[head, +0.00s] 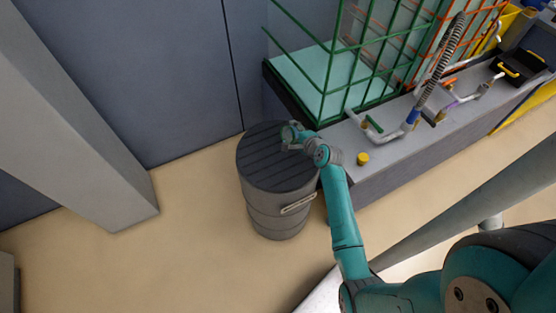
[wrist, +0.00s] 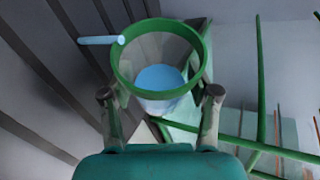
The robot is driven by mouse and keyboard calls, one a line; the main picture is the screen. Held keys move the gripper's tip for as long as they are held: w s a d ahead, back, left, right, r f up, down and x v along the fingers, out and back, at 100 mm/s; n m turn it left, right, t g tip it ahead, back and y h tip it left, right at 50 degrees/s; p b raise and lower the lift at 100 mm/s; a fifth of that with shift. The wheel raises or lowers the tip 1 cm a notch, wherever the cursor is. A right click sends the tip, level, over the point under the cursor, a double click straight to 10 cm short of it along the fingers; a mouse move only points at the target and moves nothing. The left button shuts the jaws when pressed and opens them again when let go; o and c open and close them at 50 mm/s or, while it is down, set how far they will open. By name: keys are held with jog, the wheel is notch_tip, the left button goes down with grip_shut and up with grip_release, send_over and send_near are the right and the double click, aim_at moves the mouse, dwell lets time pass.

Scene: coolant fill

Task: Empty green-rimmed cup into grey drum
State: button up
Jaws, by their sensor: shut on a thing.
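The green-rimmed cup (wrist: 118,72) is in the wrist view, between the two fingers of my gripper (wrist: 160,93). It has a clear wall, a pale handle on its left and light blue liquid inside. My gripper is shut on it. In the head view, my gripper (head: 291,136) is above the far right part of the grey drum (head: 276,208). The cup is too small there to make out its tilt. The drum has a dark slatted top (head: 265,165) and a pale handle on its side. Dark slats also show behind the cup in the wrist view.
A grey bench (head: 395,140) stands right of the drum, with a green wire cage (head: 345,60), pipes and a small yellow cap (head: 362,159) on it. A grey pillar (head: 85,130) stands at the left. The floor (head: 190,250) left of the drum is clear.

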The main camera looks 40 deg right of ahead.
jog(key=shift+a+r+n+h, duration=0.1)
jog(key=shift+r+n+h, duration=0.05)
jog(key=shift+n+h, duration=0.2)
dwell(0.4)
jog(key=shift+a+f+n+h, duration=0.35)
jog(key=shift+a+n+h, duration=0.1)
jog(key=shift+a, duration=0.25)
dwell(0.6)
